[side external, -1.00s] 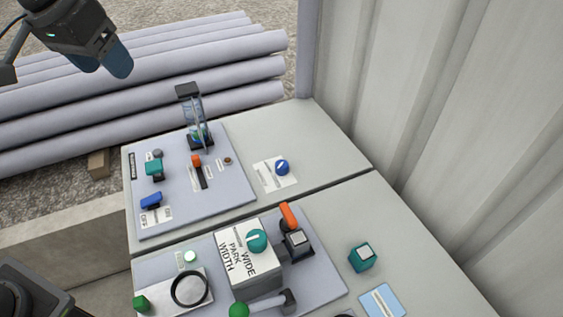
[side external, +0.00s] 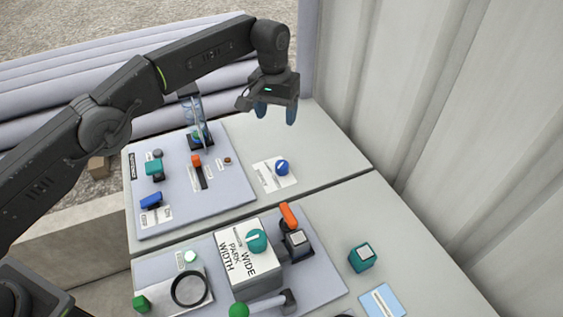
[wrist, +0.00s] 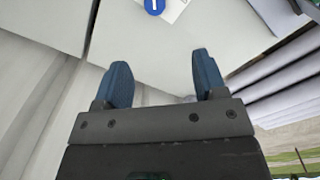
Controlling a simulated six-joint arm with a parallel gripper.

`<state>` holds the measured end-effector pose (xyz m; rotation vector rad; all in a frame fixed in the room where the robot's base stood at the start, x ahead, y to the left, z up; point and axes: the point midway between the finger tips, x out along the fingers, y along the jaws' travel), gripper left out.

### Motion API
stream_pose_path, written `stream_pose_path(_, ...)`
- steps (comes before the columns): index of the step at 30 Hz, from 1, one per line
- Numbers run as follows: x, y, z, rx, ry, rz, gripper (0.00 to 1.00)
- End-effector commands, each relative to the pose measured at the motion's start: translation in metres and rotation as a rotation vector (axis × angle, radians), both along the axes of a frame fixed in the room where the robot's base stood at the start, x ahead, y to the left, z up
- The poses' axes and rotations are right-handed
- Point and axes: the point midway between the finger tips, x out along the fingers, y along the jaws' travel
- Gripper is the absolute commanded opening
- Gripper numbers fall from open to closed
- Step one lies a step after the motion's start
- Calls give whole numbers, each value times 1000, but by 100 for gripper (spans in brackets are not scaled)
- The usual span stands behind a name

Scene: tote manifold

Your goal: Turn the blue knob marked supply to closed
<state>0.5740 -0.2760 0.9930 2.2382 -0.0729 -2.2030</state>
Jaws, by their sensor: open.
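The blue knob (side external: 282,167) with a white pointer line sits on a white labelled plate (side external: 266,178) on the grey bench top. The label text is too small to read. The knob also shows at the top edge of the wrist view (wrist: 154,6), partly cut off. My gripper (side external: 276,114) is above and behind the knob in the side external view, fingers pointing down. Its two blue fingers (wrist: 163,82) are apart with nothing between them, and they do not touch the knob.
Left of the knob stands a panel (side external: 233,190) with a clear tube column (side external: 195,112), an orange-tipped lever (side external: 199,170) and a blue switch (side external: 151,201). A corrugated wall (side external: 440,110) rises at right.

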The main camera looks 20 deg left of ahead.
Motion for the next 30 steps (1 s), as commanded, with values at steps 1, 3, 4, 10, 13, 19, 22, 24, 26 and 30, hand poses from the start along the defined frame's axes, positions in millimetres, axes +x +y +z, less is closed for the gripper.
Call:
stream_pose_path(1, 0, -4, -11, 2, 7, -2, 65)
stream_pose_path(3, -1, -8, -19, 4, 14, -2, 65)
stream_pose_path(4, -2, -9, -21, 5, 16, -2, 65)
stream_pose_path(10, -2, -10, -33, 6, 20, -3, 65)
stream_pose_path(13, -2, -10, -46, 7, 21, -3, 65)
stream_pose_path(19, -3, -11, -86, 7, 21, -3, 65)
stream_pose_path(22, -3, -12, -107, 7, 21, -3, 65)
stream_pose_path(24, -3, -12, -120, 7, 20, -3, 65)
stream_pose_path(26, -2, -13, -130, 6, 19, -3, 65)
stream_pose_path(30, -2, -13, -149, 6, 18, -3, 65)
